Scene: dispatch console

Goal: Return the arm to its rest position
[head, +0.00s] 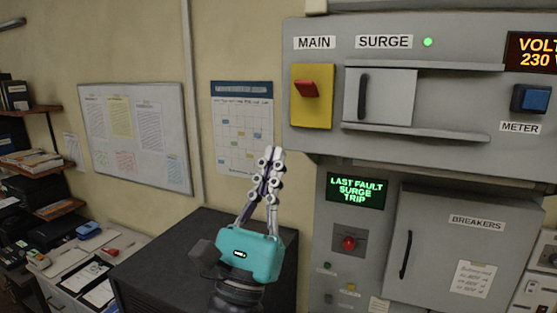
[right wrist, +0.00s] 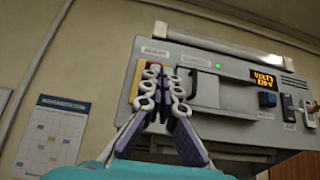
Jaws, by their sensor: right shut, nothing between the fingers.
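My right gripper (head: 271,154) points upward in the head view, in front of the wall and left of the console. Its fingers are closed together with nothing between them, and its teal body is below them. In the right wrist view its fingertips (right wrist: 153,70) overlap the left end of the upper panel in the picture; I cannot tell the gap, but in the head view the gripper is clear of the panel's face. My left gripper does not show in either view.
The console's upper panel (head: 470,90) carries a red MAIN switch (head: 307,88), a SURGE cover (head: 385,96) and a blue METER switch (head: 531,98). Below are a lit fault display (head: 356,190) and the shut BREAKERS door (head: 450,240). A dark cabinet (head: 165,255) stands left.

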